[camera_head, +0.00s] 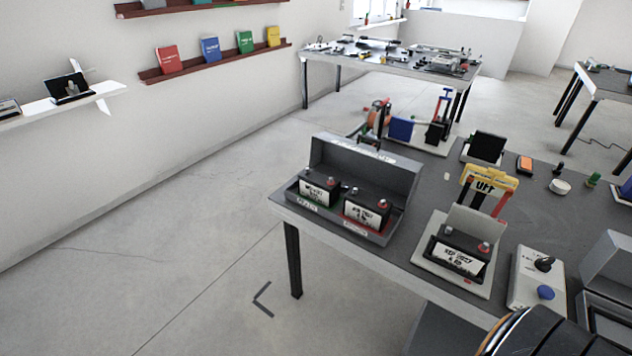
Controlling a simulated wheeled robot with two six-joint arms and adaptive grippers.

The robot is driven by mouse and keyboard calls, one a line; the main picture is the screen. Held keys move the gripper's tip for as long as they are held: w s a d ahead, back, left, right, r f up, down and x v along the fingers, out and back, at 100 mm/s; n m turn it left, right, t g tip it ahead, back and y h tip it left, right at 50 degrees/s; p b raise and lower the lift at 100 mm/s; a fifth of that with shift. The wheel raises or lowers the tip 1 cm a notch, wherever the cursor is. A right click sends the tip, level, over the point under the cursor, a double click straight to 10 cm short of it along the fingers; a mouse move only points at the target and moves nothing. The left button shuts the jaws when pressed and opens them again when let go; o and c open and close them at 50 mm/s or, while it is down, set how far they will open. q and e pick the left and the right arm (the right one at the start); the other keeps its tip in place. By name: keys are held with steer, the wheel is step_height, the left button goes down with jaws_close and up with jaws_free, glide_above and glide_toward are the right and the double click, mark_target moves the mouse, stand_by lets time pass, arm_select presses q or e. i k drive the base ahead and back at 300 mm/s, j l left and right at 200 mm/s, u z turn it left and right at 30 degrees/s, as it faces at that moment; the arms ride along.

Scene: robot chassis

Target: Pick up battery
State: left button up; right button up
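Two black batteries with white labels and red-and-grey caps sit side by side in an open grey box on the table. The left battery (319,188) stands over a green area and the right battery (366,211) over a red area. The label text is too small to read surely. Neither of my grippers shows in this view.
The grey box (366,169) has a raised back lid and stands at the table's (420,195) left edge. A white control box (536,280) with a blue button and black knob is right of the stand.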

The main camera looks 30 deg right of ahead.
mark_target(373, 211)
steer(key=i+z, duration=0.25)
steer(key=i, duration=0.2)
steer(key=i+j+z, duration=0.55)
steer(key=i, duration=0.3)
